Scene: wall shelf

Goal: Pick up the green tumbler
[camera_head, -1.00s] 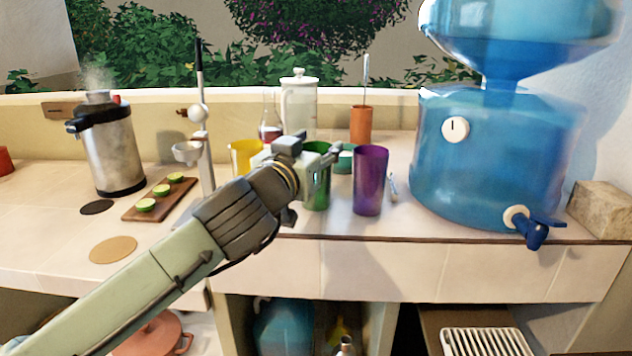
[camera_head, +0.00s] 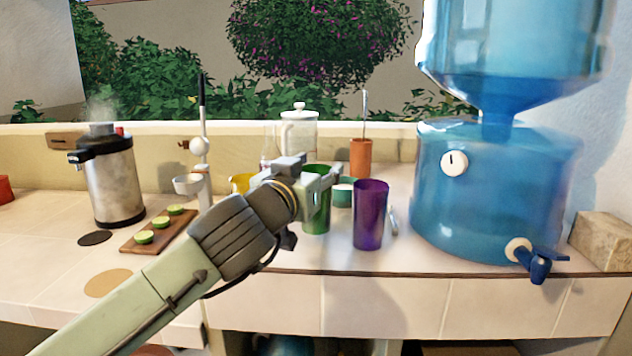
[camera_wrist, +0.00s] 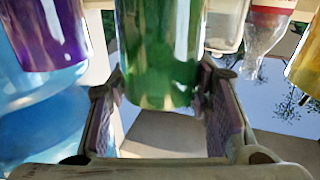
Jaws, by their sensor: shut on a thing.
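The green tumbler (camera_head: 317,214) is see-through and upright, left of the purple tumbler (camera_head: 370,215). My gripper (camera_head: 318,177) reaches it from the left and is shut around its upper part. In the wrist view the green tumbler (camera_wrist: 160,60) fills the space between the two finger pads of my gripper (camera_wrist: 165,112). A clear gap between the base and the counter cannot be made out.
The purple tumbler is close on the right, a teal cup (camera_head: 343,192) behind. A yellow cup (camera_head: 241,183) is partly hidden behind my arm. A large blue water dispenser (camera_head: 490,205) stands at right. The counter front (camera_head: 390,258) is clear.

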